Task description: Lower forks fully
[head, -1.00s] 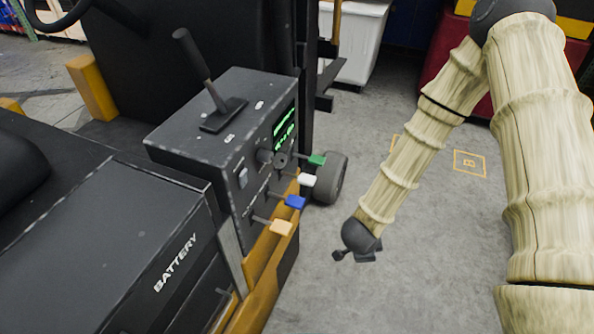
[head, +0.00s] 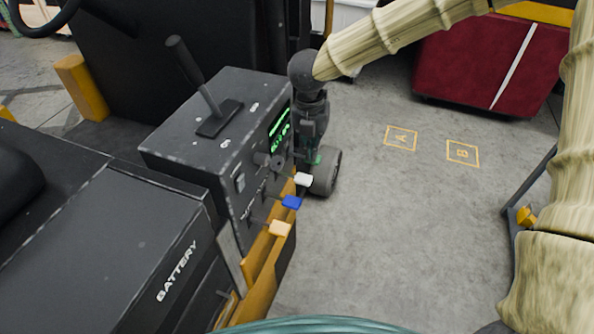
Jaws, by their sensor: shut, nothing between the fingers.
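The dark control console (head: 190,155) of the truck stands left of centre, with a black lever (head: 197,80) on top and a lit green display (head: 279,128) on its side. Levers with coloured tabs stick out of that side: a white tab (head: 303,179), a blue tab (head: 291,202) and an orange tab (head: 279,228). The green tab is mostly hidden behind my gripper (head: 306,158). My gripper points down at the green lever, shut and empty. I cannot tell whether it touches the lever. The forks are not seen.
A black battery box (head: 125,235) lies at the front left. A red tote with a white strap (head: 480,65) stands at the back right. Floor squares A (head: 401,138) and B (head: 462,153) are bare; the middle floor is clear.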

